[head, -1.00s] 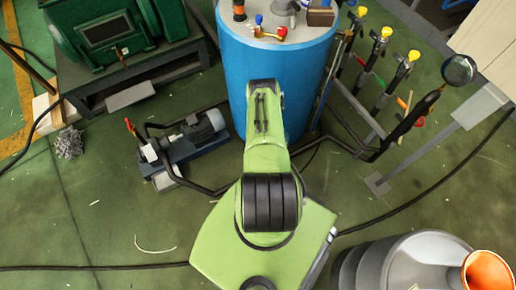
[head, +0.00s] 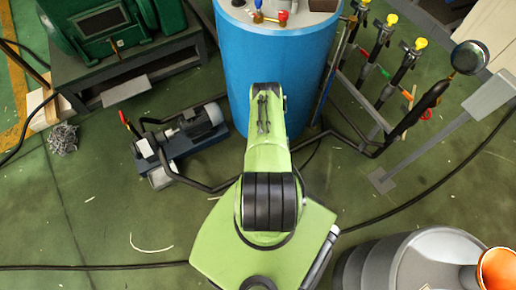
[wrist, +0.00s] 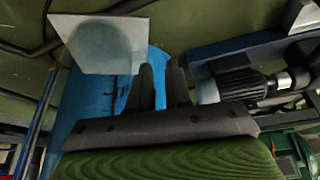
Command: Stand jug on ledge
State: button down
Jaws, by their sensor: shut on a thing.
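My gripper (wrist: 160,82) shows in the wrist view as two dark fingers close together. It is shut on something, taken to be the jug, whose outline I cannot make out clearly. A pale square plate (wrist: 68,37) with a greyish, see-through round shape over it lies just left of the fingertips; I cannot tell whether that shape is the jug. In the head view, my green arm hides the gripper and what it holds. A grey flat plate on a post (head: 490,99), which looks like the ledge, stands at the right.
A blue tank (head: 240,80) stands beyond my arm, with a rack of yellow-topped valves (head: 410,60) to its right. A pump (head: 190,135) sits on the floor to the left. A grey drum (head: 420,262) with an orange funnel (head: 497,268) is at lower right.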

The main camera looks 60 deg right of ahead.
jog(key=shift+f, duration=0.5)
jog(key=c, duration=1)
grip_release()
jog(key=p+v, duration=1.5)
jog(key=shift+s+a+r+p, duration=0.1)
jog(key=shift+s+r+p, duration=0.05)
jog(key=shift+r+p, duration=0.2)
